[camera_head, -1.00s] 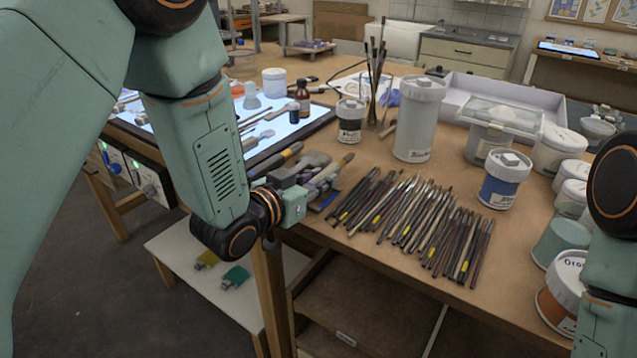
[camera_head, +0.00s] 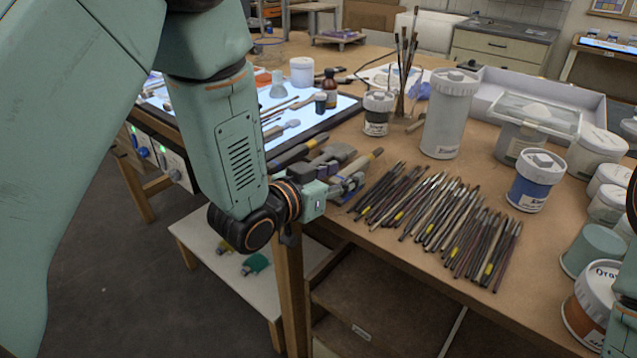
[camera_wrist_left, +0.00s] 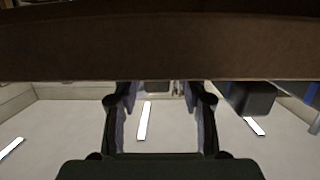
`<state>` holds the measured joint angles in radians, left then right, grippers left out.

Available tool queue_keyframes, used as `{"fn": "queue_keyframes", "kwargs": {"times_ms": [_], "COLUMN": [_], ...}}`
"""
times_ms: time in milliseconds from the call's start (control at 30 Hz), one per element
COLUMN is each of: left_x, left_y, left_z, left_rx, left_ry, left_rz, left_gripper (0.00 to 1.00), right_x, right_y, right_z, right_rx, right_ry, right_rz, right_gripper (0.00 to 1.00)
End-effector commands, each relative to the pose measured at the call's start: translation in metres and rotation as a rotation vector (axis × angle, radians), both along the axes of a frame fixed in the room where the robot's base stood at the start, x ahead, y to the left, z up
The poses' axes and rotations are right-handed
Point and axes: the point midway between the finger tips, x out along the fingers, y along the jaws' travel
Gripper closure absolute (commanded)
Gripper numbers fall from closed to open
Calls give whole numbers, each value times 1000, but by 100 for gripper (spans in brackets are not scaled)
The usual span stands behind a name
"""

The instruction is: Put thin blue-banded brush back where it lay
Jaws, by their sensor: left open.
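Several thin brushes (camera_head: 440,215) lie in a row on the wooden table (camera_head: 390,252), close to its front edge. Some have yellow bands. I cannot pick out the thin blue-banded one; a small blue patch shows at the row's left end, partly behind my left gripper. My left gripper (camera_head: 345,172) is at the table's front left corner, just left of the row. In the left wrist view its two fingers (camera_wrist_left: 160,110) stand apart with nothing seen between them. The right gripper is out of view; only part of my right arm shows at the right edge.
A tall white canister (camera_head: 450,112) and a blue-labelled tub (camera_head: 535,180) stand behind and right. A lit panel (camera_head: 310,128) lies at left. In the left wrist view a brown board edge (camera_wrist_left: 160,48) crosses the top.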

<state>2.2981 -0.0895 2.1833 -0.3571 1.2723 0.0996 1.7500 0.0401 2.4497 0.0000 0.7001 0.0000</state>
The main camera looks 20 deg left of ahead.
Motion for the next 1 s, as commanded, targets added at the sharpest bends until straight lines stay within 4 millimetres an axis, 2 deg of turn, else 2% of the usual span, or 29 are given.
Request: {"fn": "queue_keyframes", "kwargs": {"times_ms": [200, 400, 700, 1000], "left_x": [-39, -68, -88, -93], "left_y": [17, 29, 38, 39], "left_z": [10, 17, 22, 22], "left_rx": [-6, -7, -3, -1], "left_ry": [3, 1, 0, -1], "left_rz": [3, 3, 2, -2], "left_gripper": [57, 57, 57, 57], "right_x": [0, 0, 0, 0], "right_y": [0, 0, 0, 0], "right_z": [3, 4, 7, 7], "right_rx": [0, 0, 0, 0], "right_ry": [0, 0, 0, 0], "right_rz": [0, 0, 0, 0], "right_gripper": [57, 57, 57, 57]}}
